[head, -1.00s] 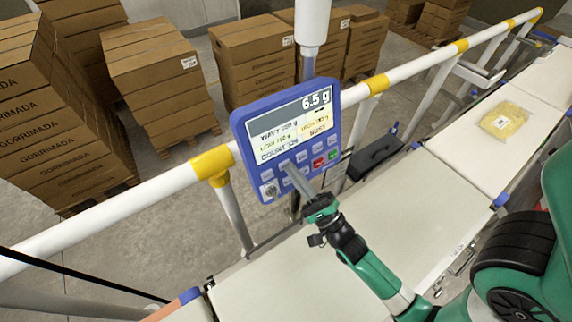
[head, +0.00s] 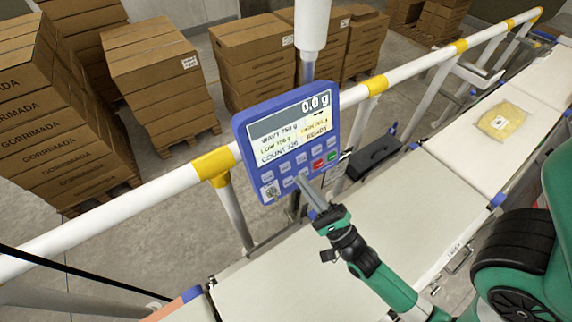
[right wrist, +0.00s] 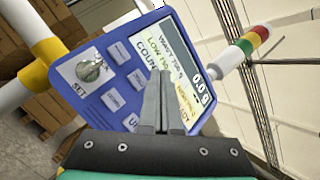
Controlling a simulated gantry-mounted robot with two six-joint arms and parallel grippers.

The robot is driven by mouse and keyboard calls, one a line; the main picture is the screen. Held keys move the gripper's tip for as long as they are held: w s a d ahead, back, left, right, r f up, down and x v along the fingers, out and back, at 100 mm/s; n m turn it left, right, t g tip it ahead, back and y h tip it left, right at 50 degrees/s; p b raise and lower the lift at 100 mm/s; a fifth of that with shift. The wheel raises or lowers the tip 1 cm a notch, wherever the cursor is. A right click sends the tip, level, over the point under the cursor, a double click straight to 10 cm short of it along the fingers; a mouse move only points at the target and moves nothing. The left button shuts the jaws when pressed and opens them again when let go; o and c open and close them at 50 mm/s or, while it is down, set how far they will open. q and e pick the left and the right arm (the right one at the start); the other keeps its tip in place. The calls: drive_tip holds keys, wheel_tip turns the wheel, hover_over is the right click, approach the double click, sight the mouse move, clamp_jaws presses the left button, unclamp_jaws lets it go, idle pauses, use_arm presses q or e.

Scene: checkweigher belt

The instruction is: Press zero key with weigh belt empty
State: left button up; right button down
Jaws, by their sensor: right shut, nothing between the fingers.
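The blue weigher control panel (head: 288,140) stands above the belt in the head view. Its screen (head: 292,127) reads 0.0 g and READY, with COUNT 326 below. Grey keys and one red and one green key sit under the screen. My right gripper (head: 300,181) is shut and empty, its tips at the panel's lower keys. In the right wrist view the fingers (right wrist: 156,85) overlap the panel face (right wrist: 125,85) and hide some keys; I cannot tell whether they touch. The weigh belt (head: 300,265) below is bare. My left gripper is not in view.
A bag of yellow product (head: 502,122) lies on the belt section at the upper right. A white guard rail (head: 130,213) with yellow joints runs behind the belt. Stacked cartons (head: 160,75) stand beyond it. A stack light (right wrist: 245,45) shows in the right wrist view.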

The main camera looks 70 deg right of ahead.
drive_tip(key=shift+s+a+r, duration=0.2)
drive_tip(key=shift+s+a, duration=0.1)
drive_tip(key=shift+s, duration=0.15)
drive_tip(key=shift+s+a+r, duration=0.15)
drive_tip(key=shift+s+a, duration=0.15)
drive_tip(key=shift+s, duration=0.15)
